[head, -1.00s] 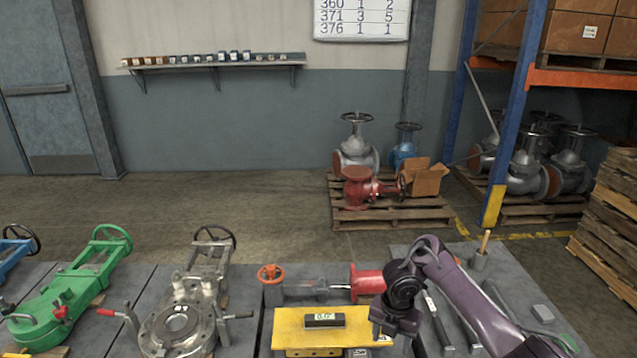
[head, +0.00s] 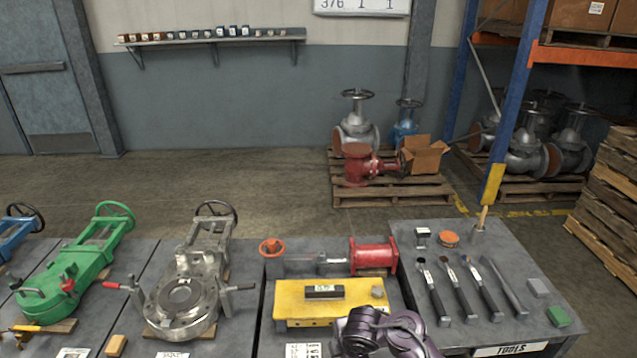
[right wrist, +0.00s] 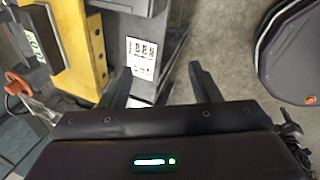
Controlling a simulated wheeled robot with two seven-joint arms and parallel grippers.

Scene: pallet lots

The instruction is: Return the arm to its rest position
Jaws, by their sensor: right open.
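My right arm (head: 385,330) is folded low at the bottom centre of the head view, in front of the yellow block (head: 340,300). My right gripper (right wrist: 160,85) shows in the right wrist view with its two dark fingers apart and nothing between them. Past the fingers are a white label (right wrist: 141,60) on the grey bench front and the floor. The gripper's fingertips cannot be made out in the head view. My left gripper is not in view.
A digital level (head: 324,292) lies on the yellow block. Several tools lie on the right bench (head: 400,235). Grey floor (right wrist: 222,40) is clear beside the bench.

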